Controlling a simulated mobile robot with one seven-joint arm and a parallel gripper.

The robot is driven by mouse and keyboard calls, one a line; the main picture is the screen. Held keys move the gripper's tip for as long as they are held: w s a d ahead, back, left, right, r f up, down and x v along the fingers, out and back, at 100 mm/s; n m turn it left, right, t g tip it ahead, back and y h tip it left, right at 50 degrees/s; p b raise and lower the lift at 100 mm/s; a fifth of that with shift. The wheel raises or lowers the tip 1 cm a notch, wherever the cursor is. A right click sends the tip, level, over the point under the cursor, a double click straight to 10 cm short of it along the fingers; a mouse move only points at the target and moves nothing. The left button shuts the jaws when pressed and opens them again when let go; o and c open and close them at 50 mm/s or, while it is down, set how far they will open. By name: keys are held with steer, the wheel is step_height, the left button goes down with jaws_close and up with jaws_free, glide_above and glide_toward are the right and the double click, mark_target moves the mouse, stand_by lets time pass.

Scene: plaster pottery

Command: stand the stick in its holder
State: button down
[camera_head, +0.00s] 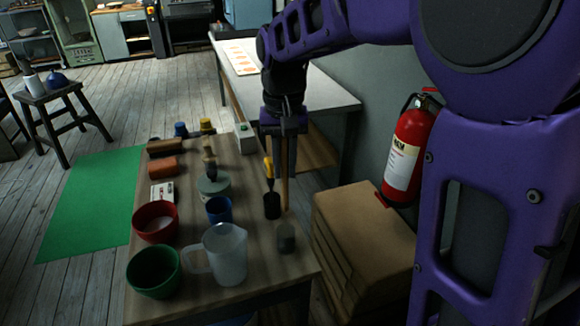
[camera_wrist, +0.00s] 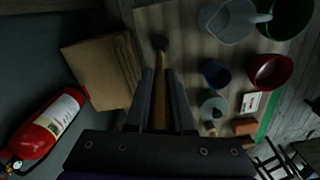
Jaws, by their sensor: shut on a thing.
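The stick (camera_head: 285,194) is a thin brown wooden rod that points down from my gripper (camera_head: 285,176). My gripper is shut on its upper part. In the wrist view the stick (camera_wrist: 160,86) runs out between the fingers (camera_wrist: 160,112). A small grey-green cylinder (camera_head: 286,240), apparently the holder, stands on the table near its right front edge. In the head view the stick's lower end is above the cylinder, with a gap between them. In the wrist view the cylinder (camera_wrist: 160,41) shows as a dark shape beyond the stick's end. Its opening is not clear.
A yellow-handled black tool (camera_head: 271,200) is just left of the stick. A clear jug (camera_head: 226,258), blue cup (camera_head: 219,209), red bowl (camera_head: 155,222) and green bowl (camera_head: 153,270) stand to the left. Cardboard boxes (camera_head: 362,235) and a fire extinguisher (camera_head: 407,150) are at the right.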

steer(key=b, duration=0.5)
glide_above(285, 211)
steer(key=shift+w+f, duration=0.15)
steer(key=shift+f, duration=1.35)
steer(key=shift+w+f, duration=0.15)
steer(key=shift+f, duration=1.3)
steer(key=shift+f+b, duration=1.55)
steer(key=shift+f, duration=0.9)
steer(key=c, duration=0.7)
jaws_free()
step_height(285, 211, up, 18)
steer(key=p, duration=0.3)
steer(key=shift+f+p, duration=0.25)
steer(key=shift+p, duration=0.15)
